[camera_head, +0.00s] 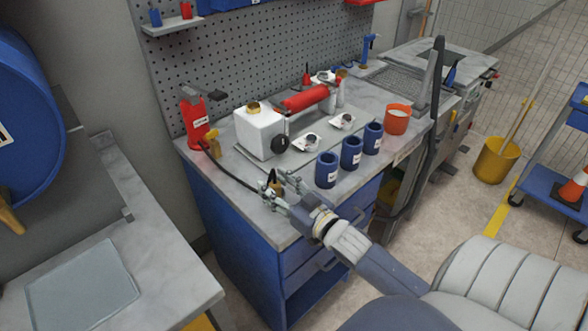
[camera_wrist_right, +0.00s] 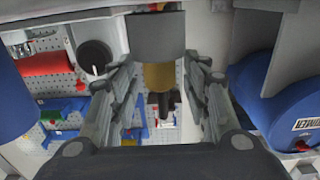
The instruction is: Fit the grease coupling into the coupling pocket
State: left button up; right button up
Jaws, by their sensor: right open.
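My right gripper (camera_head: 279,187) is low over the front left of the workbench, with its fingers apart. A small upright brass part with a dark tip (camera_head: 274,177), which looks like the grease coupling, stands between or just behind the fingertips. A black hose runs toward it from a brass fitting (camera_head: 214,146) beside the red canister (camera_head: 194,118). In the right wrist view a grey cylinder with a brass section (camera_wrist_right: 158,76) and a dark end lies between the open fingers (camera_wrist_right: 160,100), with gaps on both sides. I cannot identify the coupling pocket. My left gripper is not in view.
A white box (camera_head: 258,133) with a black knob and a red roller (camera_head: 306,98) stand behind the gripper. Blue cups (camera_head: 327,170) line the bench's front edge, beside an orange cup (camera_head: 397,119). The pegboard (camera_head: 260,60) closes the back.

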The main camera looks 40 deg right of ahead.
jog(key=s+b, duration=0.1)
jog(key=s, duration=1)
jog(key=shift+s+d+b, duration=0.15)
jog(key=shift+d+b, duration=0.15)
jog(key=shift+d, duration=0.1)
